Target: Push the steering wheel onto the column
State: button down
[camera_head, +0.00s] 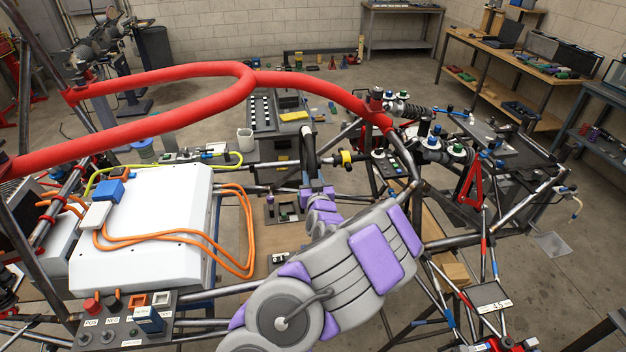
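A black curved rim (308,152), which looks like the steering wheel seen nearly edge-on, stands upright near the middle of the chassis. A yellow collar (345,157) on a dark shaft, apparently the column, is just to its right. I cannot tell whether wheel and shaft touch. My gripper (316,192), at the end of my grey and purple arm, is at the lower end of the rim. Its fingers are small and partly hidden, so I cannot tell whether they are shut on the rim.
A red roll-bar tube (205,82) arches over the chassis at the left. A white box (150,232) with orange cables (232,225) lies left of my arm. A switch panel (125,318) is at the lower left. Chassis tubes and a red triangle (472,183) stand at the right.

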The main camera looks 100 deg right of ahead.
jog(key=shift+a+r, duration=0.25)
jog(key=shift+a, duration=0.25)
jog(key=shift+a+r, duration=0.25)
jog(key=shift+a, duration=0.2)
jog(key=shift+d+f+b, duration=0.3)
jog(key=shift+d+f, duration=0.2)
jog(key=shift+d, duration=0.4)
jog(key=shift+d+f+b, duration=0.25)
jog(key=shift+d+f, duration=0.2)
jog(key=shift+d, duration=0.45)
jog(key=shift+a+r, duration=0.3)
jog(key=shift+a, duration=0.25)
jog(key=shift+d+f, duration=0.25)
jog(key=shift+d, duration=0.3)
jog(key=shift+s+a+r, duration=0.25)
jog(key=shift+s+a, duration=0.15)
jog(key=shift+a, duration=0.15)
jog(key=shift+b, duration=0.3)
jog(key=shift+s+d, duration=0.2)
jog(key=shift+d, duration=0.05)
jog(key=shift+a, duration=0.15)
jog(key=shift+s+b, duration=0.35)
jog(key=shift+s, duration=0.15)
